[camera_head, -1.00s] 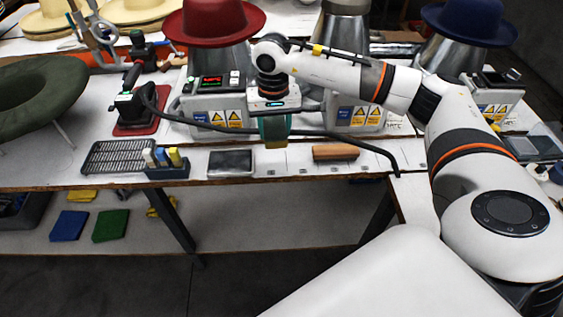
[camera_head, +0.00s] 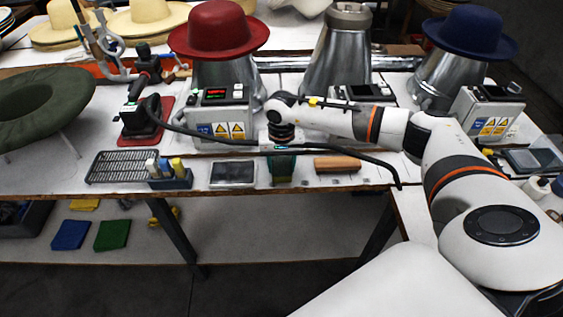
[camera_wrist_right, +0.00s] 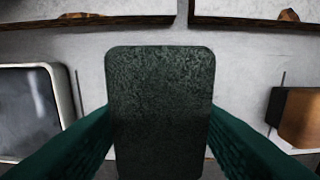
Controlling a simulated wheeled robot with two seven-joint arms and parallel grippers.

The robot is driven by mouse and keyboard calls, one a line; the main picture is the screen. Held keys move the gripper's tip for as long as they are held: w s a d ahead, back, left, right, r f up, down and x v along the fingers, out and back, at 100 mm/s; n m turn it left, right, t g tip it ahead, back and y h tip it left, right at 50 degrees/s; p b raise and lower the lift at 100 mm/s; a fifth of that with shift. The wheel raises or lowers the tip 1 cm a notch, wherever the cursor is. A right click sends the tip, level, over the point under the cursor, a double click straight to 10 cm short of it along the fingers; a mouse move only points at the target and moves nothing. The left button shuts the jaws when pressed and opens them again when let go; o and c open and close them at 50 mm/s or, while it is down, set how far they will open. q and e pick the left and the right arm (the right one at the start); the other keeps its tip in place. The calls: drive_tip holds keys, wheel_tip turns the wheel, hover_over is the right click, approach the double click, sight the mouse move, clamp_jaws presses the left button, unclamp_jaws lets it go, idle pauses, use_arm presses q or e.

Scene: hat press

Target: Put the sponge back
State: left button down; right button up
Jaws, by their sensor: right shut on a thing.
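The sponge is a dark grey-green block (camera_wrist_right: 160,95) in the middle of the right wrist view. My right gripper (camera_head: 282,172) has its two teal fingers shut on the sponge, one along each side. In the head view the gripper points down at the front strip of the table, between a dark tray (camera_head: 233,174) and a brown block (camera_head: 337,164). The sponge is hard to tell from the fingers in that view. I cannot tell whether its underside touches the table. My left gripper is not in view.
A metal rack (camera_head: 122,167) and a blue holder with bottles (camera_head: 170,179) stand left of the tray. Behind are a press control box (camera_head: 217,128) and a red hat (camera_head: 218,30). The table's front edge is near.

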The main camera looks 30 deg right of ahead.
sight(282, 163)
drive_tip(key=shift+f, duration=0.1)
drive_tip(key=o, duration=0.9)
drive_tip(key=shift+r, duration=0.35)
wheel_tip(282, 163, up, 12)
drive_tip(key=shift+f+b, duration=0.15)
drive_tip(key=shift+b, duration=0.75)
